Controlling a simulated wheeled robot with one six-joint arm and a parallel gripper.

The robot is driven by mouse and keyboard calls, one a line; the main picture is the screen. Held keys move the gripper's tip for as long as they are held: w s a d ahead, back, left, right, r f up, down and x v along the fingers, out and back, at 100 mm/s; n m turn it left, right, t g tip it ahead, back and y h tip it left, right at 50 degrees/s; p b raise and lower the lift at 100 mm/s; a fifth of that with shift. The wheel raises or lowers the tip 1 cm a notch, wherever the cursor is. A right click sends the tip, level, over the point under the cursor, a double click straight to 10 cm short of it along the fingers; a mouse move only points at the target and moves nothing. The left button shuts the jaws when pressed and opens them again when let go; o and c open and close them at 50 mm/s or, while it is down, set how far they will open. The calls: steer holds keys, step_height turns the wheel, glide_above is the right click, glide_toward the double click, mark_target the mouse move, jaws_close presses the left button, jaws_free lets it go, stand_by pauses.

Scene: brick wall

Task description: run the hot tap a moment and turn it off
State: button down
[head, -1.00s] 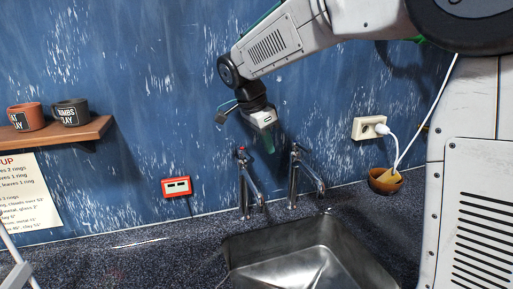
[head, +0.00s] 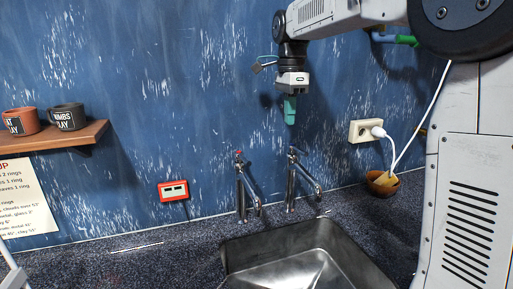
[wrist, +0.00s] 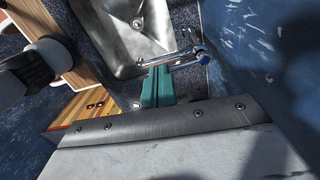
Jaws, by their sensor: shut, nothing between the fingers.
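The hot tap (head: 240,185), marked with a red top, stands on the counter behind the sink at the left. The other tap (head: 292,180) stands to its right. In the wrist view that tap's blue-marked top (wrist: 204,58) and its spout show close by the fingers. My gripper (head: 290,118) has teal fingers, points down and is shut and empty above the right tap, apart from it. Its teal fingers also show in the wrist view (wrist: 157,82). No water stream is visible at either spout. The hot tap cannot be made out in the wrist view.
The steel sink (head: 240,250) lies in front of the taps. A red-framed box (head: 173,190) is on the wall at left. A socket (head: 361,131) with a white plug and a small brown bowl (head: 382,187) are at right. A shelf (head: 60,139) holds two mugs.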

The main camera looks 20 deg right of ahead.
steer(key=a+f+n+y, duration=0.1)
steer(key=a+f+y, duration=0.2)
steer(key=a+f, duration=0.6)
steer(key=shift+w+n+t, duration=0.15)
steer(key=shift+n+t, duration=0.15)
steer(key=shift+n, duration=0.1)
steer(key=shift+a, duration=0.1)
steer(key=shift+a+f, duration=0.1)
steer(key=shift+a, duration=0.4)
